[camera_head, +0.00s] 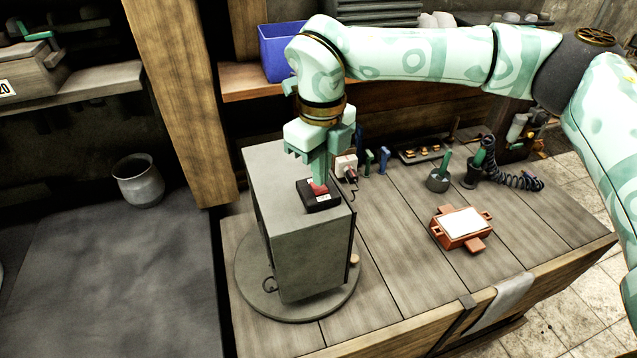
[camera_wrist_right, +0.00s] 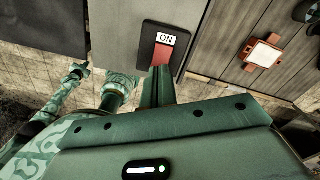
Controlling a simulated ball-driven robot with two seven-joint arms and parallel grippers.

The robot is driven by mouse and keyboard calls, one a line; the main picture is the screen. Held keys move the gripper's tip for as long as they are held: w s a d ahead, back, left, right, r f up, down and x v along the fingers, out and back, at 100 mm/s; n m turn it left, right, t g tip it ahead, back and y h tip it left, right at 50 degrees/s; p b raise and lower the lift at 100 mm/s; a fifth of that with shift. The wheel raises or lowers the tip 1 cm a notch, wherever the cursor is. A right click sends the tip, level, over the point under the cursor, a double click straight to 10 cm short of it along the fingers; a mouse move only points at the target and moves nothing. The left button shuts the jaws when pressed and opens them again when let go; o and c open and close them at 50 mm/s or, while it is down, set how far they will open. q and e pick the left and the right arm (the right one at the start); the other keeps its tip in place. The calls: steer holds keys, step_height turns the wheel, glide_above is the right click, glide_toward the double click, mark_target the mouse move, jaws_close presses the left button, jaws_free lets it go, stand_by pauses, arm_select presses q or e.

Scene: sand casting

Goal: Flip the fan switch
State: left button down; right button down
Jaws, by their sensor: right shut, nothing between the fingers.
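The fan switch (camera_head: 322,199) is a black box with a red rocker, on top of a grey box (camera_head: 268,202) that stands on a round base on the workbench. In the right wrist view the switch (camera_wrist_right: 162,52) shows an "ON" label beside the red rocker. My right gripper (camera_head: 319,186) points down at the switch, shut and empty. Its fingertips (camera_wrist_right: 162,72) are at the red rocker; I cannot tell whether they touch it. The fingers hide part of the rocker. My left gripper is not clearly seen in either view.
An orange-red mould frame (camera_head: 461,238) with a white top lies on the bench to the right. A pot with a green handle (camera_head: 438,178), a coiled black cable (camera_head: 515,180) and a blue bin (camera_head: 279,48) stand farther back. A metal bucket (camera_head: 139,181) stands at left.

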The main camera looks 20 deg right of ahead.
mark_target(321, 189)
steer(key=shift+f+b, duration=0.65)
steer(key=shift+f, duration=0.3)
stand_by(0.3)
step_height(321, 189, up, 7)
steer(key=p, duration=0.5)
stand_by(0.7)
